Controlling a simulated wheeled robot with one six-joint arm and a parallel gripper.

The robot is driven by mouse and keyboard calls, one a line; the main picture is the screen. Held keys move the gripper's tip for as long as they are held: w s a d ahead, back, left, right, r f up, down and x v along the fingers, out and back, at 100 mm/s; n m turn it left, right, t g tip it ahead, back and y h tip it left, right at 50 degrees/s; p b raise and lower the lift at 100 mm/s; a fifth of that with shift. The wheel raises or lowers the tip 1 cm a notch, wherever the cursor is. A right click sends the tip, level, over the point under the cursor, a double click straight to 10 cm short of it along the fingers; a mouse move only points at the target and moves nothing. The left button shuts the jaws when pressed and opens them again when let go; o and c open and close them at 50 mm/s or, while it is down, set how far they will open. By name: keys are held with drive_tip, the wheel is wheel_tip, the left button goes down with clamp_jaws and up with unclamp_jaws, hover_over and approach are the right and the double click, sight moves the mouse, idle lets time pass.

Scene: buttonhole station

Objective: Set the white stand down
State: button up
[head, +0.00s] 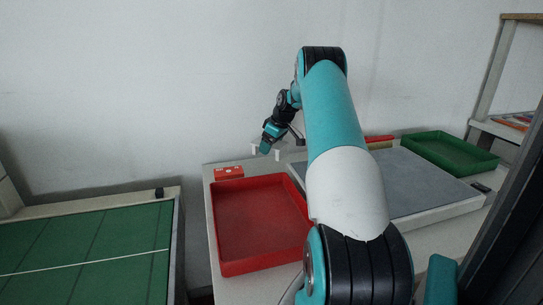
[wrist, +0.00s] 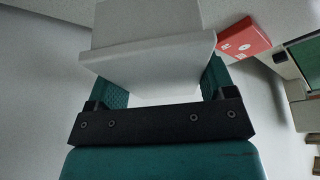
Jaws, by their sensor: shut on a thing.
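My gripper (head: 270,142) is at the back of the table, past the red tray's far edge. In the wrist view my gripper (wrist: 165,85) has its two teal fingers on either side of the white stand (wrist: 150,52) and is shut on it. The stand shows there as a pale block with a wide flange nearest the gripper. In the head view only small white parts of the stand (head: 278,154) show, the rest being hidden by my gripper. I cannot tell whether its far end touches the table.
A red tray (head: 216,228) stands at the table's front left, with a small red box (head: 228,172) behind it. The box also shows in the wrist view (wrist: 243,40). A grey mat (head: 425,186) and a green tray (head: 487,165) lie right. A green-topped table (head: 75,240) stands left.

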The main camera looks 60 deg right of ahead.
drive_tip(key=shift+f, duration=2.05)
drive_tip(key=shift+f, duration=0.1)
drive_tip(key=o, duration=1)
drive_tip(key=shift+c, duration=0.2)
